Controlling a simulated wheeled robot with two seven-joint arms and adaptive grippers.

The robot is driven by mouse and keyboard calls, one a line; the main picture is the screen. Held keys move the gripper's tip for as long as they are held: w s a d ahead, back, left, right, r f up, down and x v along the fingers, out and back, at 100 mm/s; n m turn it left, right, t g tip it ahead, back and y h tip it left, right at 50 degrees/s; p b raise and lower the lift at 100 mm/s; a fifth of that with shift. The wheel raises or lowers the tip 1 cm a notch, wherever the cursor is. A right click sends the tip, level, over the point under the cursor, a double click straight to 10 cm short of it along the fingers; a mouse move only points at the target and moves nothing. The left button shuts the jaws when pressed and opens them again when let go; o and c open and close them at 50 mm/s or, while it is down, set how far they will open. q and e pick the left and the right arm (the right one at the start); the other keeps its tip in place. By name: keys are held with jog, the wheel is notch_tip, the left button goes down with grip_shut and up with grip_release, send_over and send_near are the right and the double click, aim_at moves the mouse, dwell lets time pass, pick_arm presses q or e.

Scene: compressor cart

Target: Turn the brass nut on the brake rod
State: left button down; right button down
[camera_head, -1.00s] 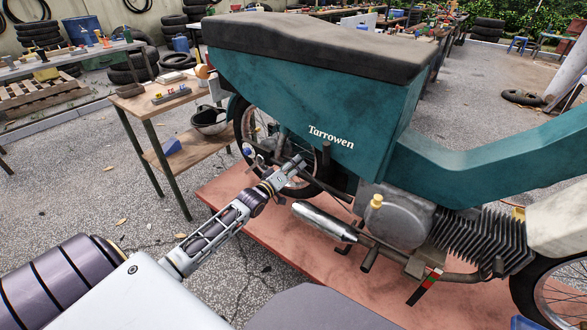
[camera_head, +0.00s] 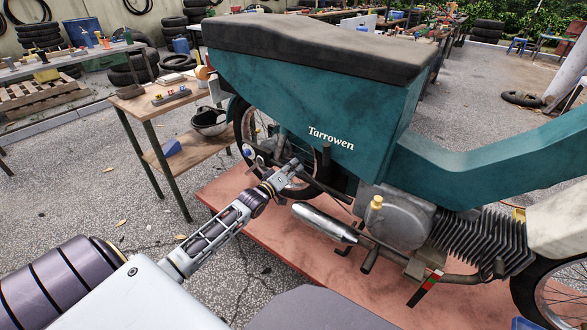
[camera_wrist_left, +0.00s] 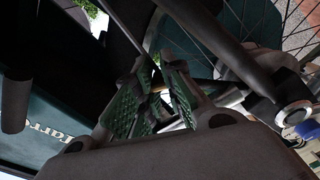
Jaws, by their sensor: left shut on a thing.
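My left gripper (camera_head: 294,165) reaches in from the left to the rear wheel area of the teal moped (camera_head: 300,115). It is beside the wheel, below the seat box. In the left wrist view its green-padded fingers (camera_wrist_left: 150,102) are closed in on something at a thin dark rod (camera_wrist_left: 120,25). The brass nut cannot be made out; the fingers and shadow hide that spot. My right gripper is not in view.
The silver exhaust (camera_head: 323,222) lies just right of the gripper. The moped stands on a reddish platform (camera_head: 235,200). Spokes (camera_wrist_left: 292,25) and a shiny axle end (camera_wrist_left: 295,113) are close by.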

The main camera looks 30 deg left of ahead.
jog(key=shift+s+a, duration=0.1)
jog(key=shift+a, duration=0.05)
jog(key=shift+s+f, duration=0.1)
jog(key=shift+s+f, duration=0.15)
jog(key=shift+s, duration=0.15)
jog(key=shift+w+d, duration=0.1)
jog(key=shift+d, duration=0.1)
